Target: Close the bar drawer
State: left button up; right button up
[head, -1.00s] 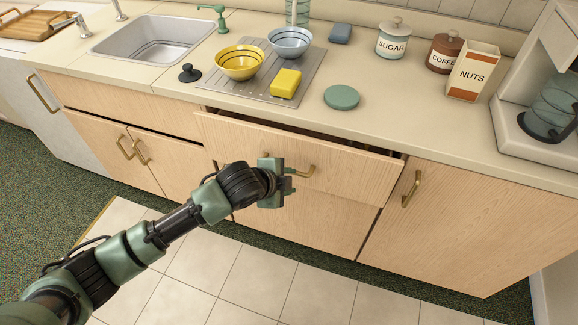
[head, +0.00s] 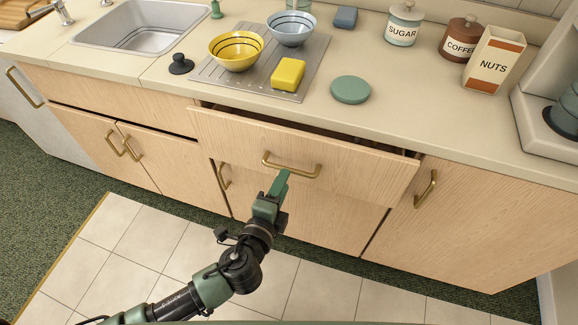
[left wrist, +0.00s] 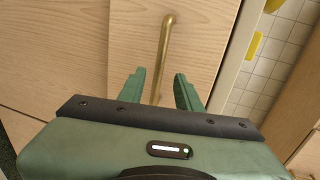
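The bar drawer (head: 350,168) is a light wood drawer under the counter, partly pulled out; a dark gap shows along its top edge. Its brass bar handle (head: 291,168) is on the front and also shows in the left wrist view (left wrist: 165,45). My left gripper (head: 281,178) is just in front of and below the handle's left half, pointing at the drawer front. In the left wrist view its two green fingers (left wrist: 160,88) are apart, with the handle in line with the gap between them. I cannot tell whether they touch it. My right gripper is not in view.
The counter (head: 420,130) above holds a yellow bowl (head: 236,52), a blue bowl (head: 290,29), a yellow sponge (head: 288,75) and a green disc (head: 350,90). Closed cabinet doors with brass handles flank the drawer. The tiled floor (head: 150,225) in front is clear.

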aim_at(289, 168)
pick_arm(q)
jog(key=x, duration=0.6)
jog(key=c, duration=0.7)
grip_shut()
jog(key=shift+r, duration=0.15)
dwell(0.5)
